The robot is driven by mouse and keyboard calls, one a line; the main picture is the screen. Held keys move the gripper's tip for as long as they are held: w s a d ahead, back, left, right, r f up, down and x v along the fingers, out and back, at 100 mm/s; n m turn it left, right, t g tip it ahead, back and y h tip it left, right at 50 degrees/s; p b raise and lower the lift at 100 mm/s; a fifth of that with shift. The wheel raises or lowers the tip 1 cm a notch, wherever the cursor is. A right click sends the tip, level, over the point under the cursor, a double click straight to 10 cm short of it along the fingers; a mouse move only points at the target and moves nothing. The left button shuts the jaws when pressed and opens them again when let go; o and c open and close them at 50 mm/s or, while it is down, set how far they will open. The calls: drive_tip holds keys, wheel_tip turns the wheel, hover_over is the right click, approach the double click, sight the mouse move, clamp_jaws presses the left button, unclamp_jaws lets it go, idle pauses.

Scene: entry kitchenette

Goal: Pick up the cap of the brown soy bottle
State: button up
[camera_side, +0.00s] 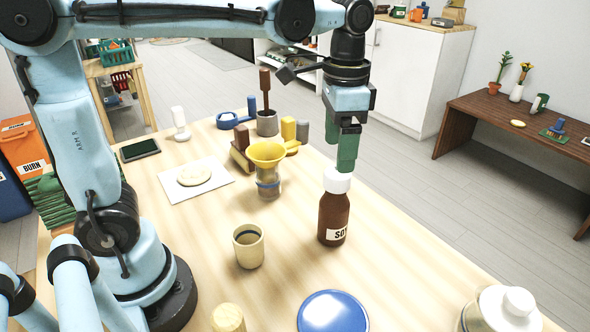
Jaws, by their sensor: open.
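The brown soy bottle (333,218) stands upright on the wooden table, right of centre, with a partly visible "SO" label on its front. Its white cap (337,181) sits on top of the bottle. My gripper (347,160) points down directly above the cap, its green fingers open. The fingertips are at or just above the cap's top in this view; I cannot tell whether they touch it. Nothing shows between the fingers, and their far side is hidden.
A beige cup (248,246) and a jar with a yellow funnel (267,170) stand left of the bottle. A blue plate (333,312) lies in front, and a white-lidded pot (500,310) is at the front right. The table right of the bottle is clear.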

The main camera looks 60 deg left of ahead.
sight(335, 173)
drive_tip(key=shift+s+f, duration=0.15)
drive_tip(key=shift+f, duration=2.45)
drive_tip(key=c, duration=1.1)
drive_tip(key=shift+r, duration=0.75)
wheel_tip(335, 173, up, 2)
drive_tip(key=shift+r, duration=0.15)
drive_tip(key=s+d+r, duration=0.2)
drive_tip(key=d, duration=0.1)
drive_tip(key=s+d+r, duration=0.5)
drive_tip(key=d, duration=0.1)
drive_tip(key=shift+s+r, duration=0.15)
drive_tip(key=shift+s, duration=0.05)
